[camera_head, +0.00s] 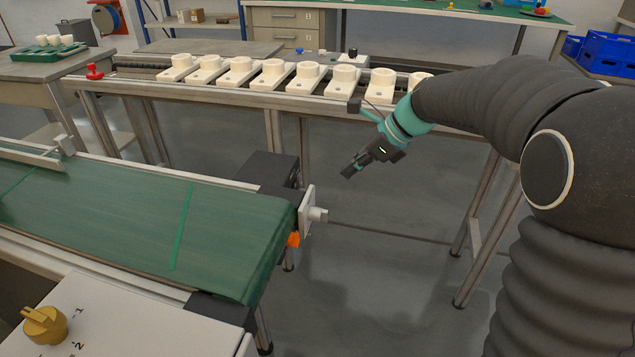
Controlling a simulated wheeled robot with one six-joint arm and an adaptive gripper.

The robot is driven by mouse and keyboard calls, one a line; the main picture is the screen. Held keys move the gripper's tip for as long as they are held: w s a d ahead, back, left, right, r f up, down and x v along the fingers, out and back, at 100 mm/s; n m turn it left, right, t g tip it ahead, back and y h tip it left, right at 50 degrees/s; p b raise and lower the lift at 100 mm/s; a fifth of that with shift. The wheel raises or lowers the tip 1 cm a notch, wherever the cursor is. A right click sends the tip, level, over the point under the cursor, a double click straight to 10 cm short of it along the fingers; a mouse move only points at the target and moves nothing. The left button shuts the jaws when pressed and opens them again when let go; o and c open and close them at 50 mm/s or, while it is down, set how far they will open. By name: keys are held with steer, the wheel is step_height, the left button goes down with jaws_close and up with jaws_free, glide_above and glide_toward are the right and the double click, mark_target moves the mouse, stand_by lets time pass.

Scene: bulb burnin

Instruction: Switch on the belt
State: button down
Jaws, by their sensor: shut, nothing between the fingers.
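The green belt (130,220) runs across the left of the view, with a lighter green stripe across it. A yellow rotary knob (44,326) sits on a white panel (130,325) at the bottom left. Marks 1 and 2 are printed beside the knob; I cannot tell which one it points at. My gripper (350,171) is shut and empty. It hangs in the air to the right of the belt's end, well apart from the belt and the knob, and points down and left.
A grey bracket (311,212) juts from the belt's end. Behind, a rail bench carries a row of white sockets (272,74), with a red button (94,71) at its left end. A table with a green tray (48,52) stands far left. Blue crates (607,50) are far right.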

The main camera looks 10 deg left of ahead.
steer(key=a+r+x, duration=0.1)
steer(key=a+x, duration=0.1)
steer(key=x, duration=1)
steer(key=shift+a, duration=0.35)
